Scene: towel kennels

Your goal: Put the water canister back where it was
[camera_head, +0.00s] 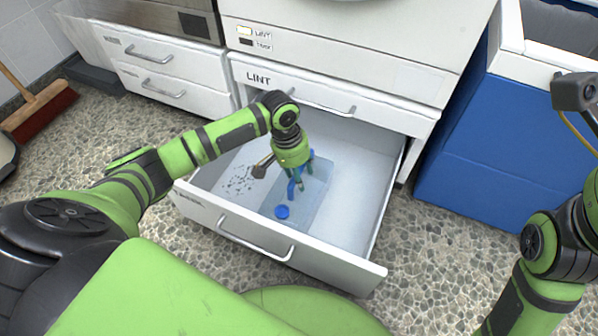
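The water canister (313,207) is a translucent, pale blue container with a round blue cap (282,212). It is inside the open drawer (230,226), near the middle of its floor. My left gripper (298,184) points down into the drawer over the canister's far part and hides some of it. Its fingers are small and overlap the canister, so I cannot tell whether they grip it or only stand beside it. My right arm shows at the right edge, but its gripper fingers are not in view.
A closed drawer marked LINT (300,90) sits above the open one. Dark specks (240,181) lie on the open drawer's left floor. A blue bin (490,150) stands at right, closed drawers (150,75) and a red broom (40,110) at left. The drawer's right side is clear.

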